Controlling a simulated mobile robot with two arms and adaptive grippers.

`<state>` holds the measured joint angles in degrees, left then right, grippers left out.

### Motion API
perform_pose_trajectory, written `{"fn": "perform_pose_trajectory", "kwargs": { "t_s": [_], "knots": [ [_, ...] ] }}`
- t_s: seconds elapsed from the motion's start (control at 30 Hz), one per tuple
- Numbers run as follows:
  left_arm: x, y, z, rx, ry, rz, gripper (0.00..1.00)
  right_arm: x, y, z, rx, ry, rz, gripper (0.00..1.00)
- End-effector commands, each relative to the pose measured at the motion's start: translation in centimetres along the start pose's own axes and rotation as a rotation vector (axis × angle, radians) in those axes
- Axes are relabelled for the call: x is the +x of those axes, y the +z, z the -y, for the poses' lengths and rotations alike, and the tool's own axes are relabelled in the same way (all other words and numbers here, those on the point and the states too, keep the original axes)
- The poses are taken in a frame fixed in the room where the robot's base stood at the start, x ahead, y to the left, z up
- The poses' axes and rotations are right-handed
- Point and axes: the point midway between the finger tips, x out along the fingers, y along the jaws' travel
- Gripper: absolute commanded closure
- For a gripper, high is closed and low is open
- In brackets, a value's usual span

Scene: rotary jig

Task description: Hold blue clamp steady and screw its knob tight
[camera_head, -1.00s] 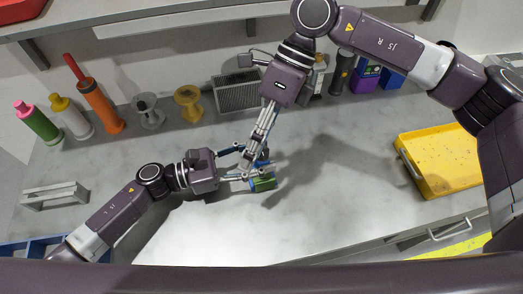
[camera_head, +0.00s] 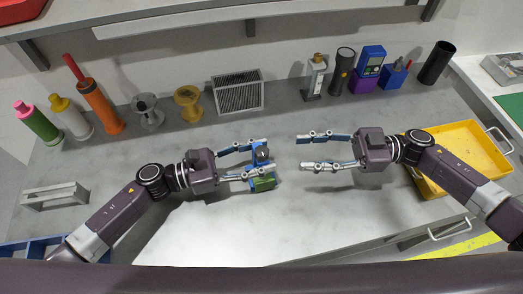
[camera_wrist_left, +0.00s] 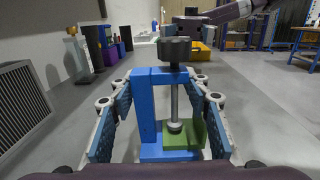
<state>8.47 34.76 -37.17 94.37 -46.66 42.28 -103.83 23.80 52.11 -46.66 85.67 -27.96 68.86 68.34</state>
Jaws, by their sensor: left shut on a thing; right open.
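The blue clamp (camera_head: 261,152) stands on the grey worktop between the fingers of my left gripper (camera_head: 264,158), which is shut on it. The left wrist view shows the clamp's blue frame (camera_wrist_left: 146,105) upright, with a dark knob (camera_wrist_left: 174,49) on top of a grey screw. The screw's foot is at a green block (camera_wrist_left: 184,136) inside the frame; whether it presses on the block I cannot tell. The green block also shows in the head view (camera_head: 263,183). My right gripper (camera_head: 301,151) is open and empty, to the right of the clamp and apart from it.
A yellow tray (camera_head: 474,143) lies at the right, beneath my right arm. A mesh box (camera_head: 238,93), spools (camera_head: 188,103), coloured cylinders (camera_head: 103,108) and small devices (camera_head: 369,63) line the back. A grey handle-shaped rack (camera_head: 55,196) is at left. The front middle worktop is clear.

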Motion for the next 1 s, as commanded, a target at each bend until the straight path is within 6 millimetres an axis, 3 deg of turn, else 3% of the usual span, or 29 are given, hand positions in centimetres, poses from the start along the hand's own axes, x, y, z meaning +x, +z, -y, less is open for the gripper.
{"fn": "perform_pose_trajectory", "kwargs": {
  "t_s": [0.17, 0.7, 1.0],
  "knots": [
    [0.0, 0.0, 0.1, -0.002, -0.002, 0.001, 0.95, -0.3, 0.5, -0.2, 0.067, 0.035, -0.004, 0.59],
    [0.0, 0.0, 0.1, -0.002, -0.002, 0.001, 0.95, 9.2, 0.5, -0.5, 0.064, 0.033, -0.004, 0.59],
    [0.0, 0.0, 0.1, -0.002, -0.002, 0.001, 0.95, 11.1, 0.5, -0.6, 0.064, 0.034, -0.002, 0.59]
  ]
}}
